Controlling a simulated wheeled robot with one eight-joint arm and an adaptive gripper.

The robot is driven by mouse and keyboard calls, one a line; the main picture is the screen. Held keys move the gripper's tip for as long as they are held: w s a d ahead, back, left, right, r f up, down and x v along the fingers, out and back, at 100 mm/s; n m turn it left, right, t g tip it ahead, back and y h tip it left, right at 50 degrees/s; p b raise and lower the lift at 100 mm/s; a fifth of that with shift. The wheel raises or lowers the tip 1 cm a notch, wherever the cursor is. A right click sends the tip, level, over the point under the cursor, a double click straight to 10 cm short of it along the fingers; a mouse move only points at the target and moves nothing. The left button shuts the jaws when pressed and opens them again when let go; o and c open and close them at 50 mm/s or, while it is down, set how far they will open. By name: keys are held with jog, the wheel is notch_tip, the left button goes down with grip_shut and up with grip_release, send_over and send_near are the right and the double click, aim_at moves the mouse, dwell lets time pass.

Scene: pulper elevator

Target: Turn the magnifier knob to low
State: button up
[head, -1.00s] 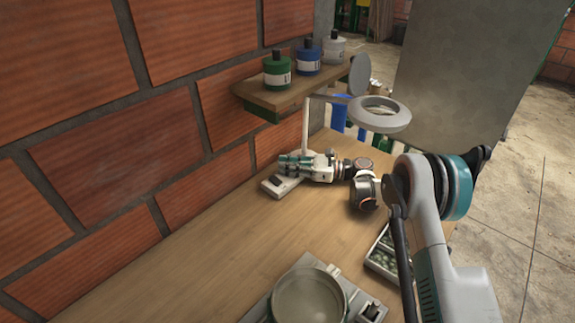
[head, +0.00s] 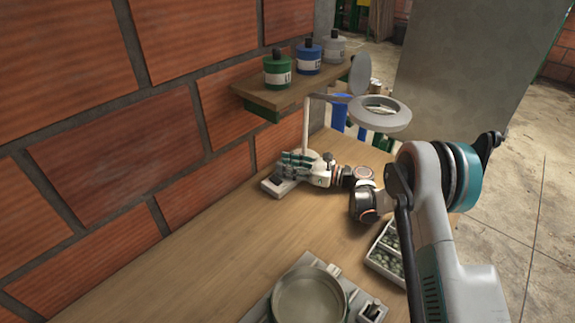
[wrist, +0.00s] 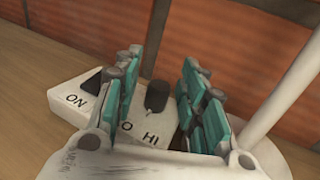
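The magnifier stands at the wall side of the table, with a white base (head: 276,188), a thin post and a ring lens (head: 380,114). In the wrist view the base (wrist: 68,103) carries "ON", part of "LO" and "HI" lettering. In the head view my gripper (head: 308,160) is over the base and hides the knob.
A dark switch (wrist: 93,82) lies left of the fingers. The magnifier post (wrist: 285,85) rises close at their right. A shelf (head: 262,97) with several bottles hangs above. A round pan (head: 309,296) and a sectioned tray (head: 384,262) stand at the front.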

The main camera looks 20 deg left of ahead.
notch_tip(320, 180, up, 10)
jog(key=shift+f, duration=0.1)
dwell(0.4)
